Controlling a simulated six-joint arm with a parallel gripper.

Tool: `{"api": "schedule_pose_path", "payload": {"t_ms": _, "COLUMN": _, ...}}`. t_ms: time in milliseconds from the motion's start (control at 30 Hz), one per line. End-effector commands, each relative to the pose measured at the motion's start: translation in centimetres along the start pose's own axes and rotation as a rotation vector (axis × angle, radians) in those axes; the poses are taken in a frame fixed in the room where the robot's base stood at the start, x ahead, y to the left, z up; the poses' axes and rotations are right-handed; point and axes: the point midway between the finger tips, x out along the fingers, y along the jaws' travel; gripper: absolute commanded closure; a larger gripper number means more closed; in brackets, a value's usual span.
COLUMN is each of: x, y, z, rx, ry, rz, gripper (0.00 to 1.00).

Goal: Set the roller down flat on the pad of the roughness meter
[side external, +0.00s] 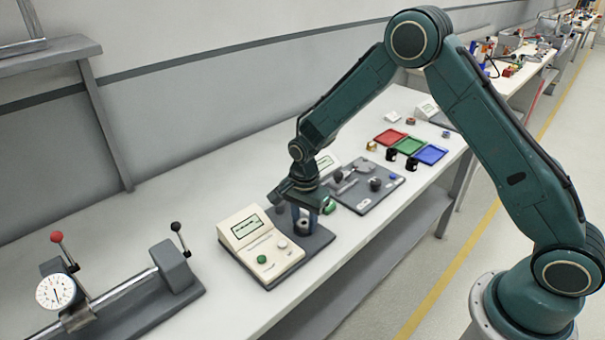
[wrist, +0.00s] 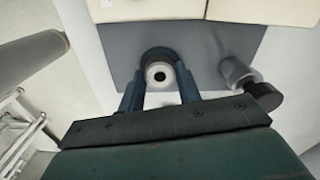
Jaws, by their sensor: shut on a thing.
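The roughness meter is a cream box (side external: 250,232) with a small screen and a green button, joined to a dark grey pad (side external: 318,242). In the wrist view the roller (wrist: 159,75) shows end-on as a pale ring with a dark centre, between the fingertips (wrist: 159,72). It looks upright and low over the pad; I cannot tell whether it touches.
A grey cylinder (wrist: 236,72) with a black end lies close right of the fingers in the wrist view. Behind the meter are a grey fixture plate (side external: 368,190) and red (side external: 390,137), green (side external: 409,146) and blue (side external: 430,154) trays. A dial-gauge bench (side external: 120,300) stands at front left.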

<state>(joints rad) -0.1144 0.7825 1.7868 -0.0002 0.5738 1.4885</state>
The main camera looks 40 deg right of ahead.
Motion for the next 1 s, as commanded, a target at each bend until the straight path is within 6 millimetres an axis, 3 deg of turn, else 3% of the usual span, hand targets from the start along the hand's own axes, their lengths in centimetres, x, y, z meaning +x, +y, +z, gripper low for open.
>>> {"api": "schedule_pose_path", "payload": {"t_ms": 433, "x": 0.38, "y": -0.04, "z": 0.00, "rx": 0.000, "ry": 0.000, "rz": -0.001, "gripper": 0.92}}
{"api": "schedule_pose_path", "payload": {"t_ms": 467, "x": 0.39, "y": -0.03, "z": 0.00, "rx": 0.000, "ry": 0.000, "rz": -0.001, "gripper": 0.63}}
{"api": "schedule_pose_path", "payload": {"t_ms": 567, "x": 0.37, "y": -0.03, "z": 0.00, "rx": 0.000, "ry": 0.000, "rz": -0.001, "gripper": 0.45}}
{"api": "schedule_pose_path", "payload": {"t_ms": 1000, "x": -0.03, "y": -0.02, "z": 0.00, "rx": 0.000, "ry": 0.000, "rz": -0.001, "gripper": 0.45}}
